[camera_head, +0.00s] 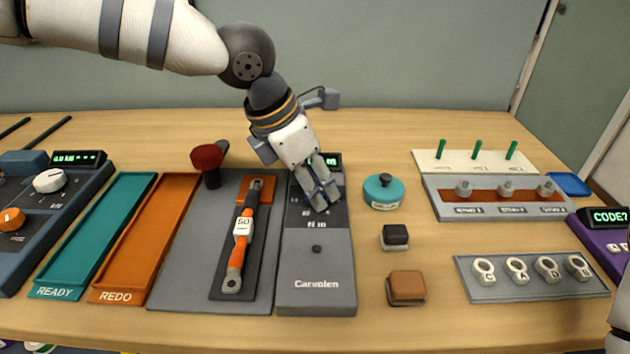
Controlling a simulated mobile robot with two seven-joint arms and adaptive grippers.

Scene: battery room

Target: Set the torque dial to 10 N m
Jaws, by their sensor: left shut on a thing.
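The grey Carvolen torque unit (302,265) stands in the middle of the table, with an "N m" label on its upper panel. My left gripper (323,204) reaches down onto that panel with its fingers closed, just above the label. The torque dial is hidden between and under the fingers, so its pointer cannot be read. A small display (333,160) with green digits sits at the unit's far end. The gripper partly covers it, and the reading is not clear. My right gripper is not in view.
An orange torque wrench (236,255) marked 50 lies left of the unit, with a red-topped knob (207,158) behind it. Right of the unit stand a teal round weight (384,194), a black block (395,236) and a brown block (406,287).

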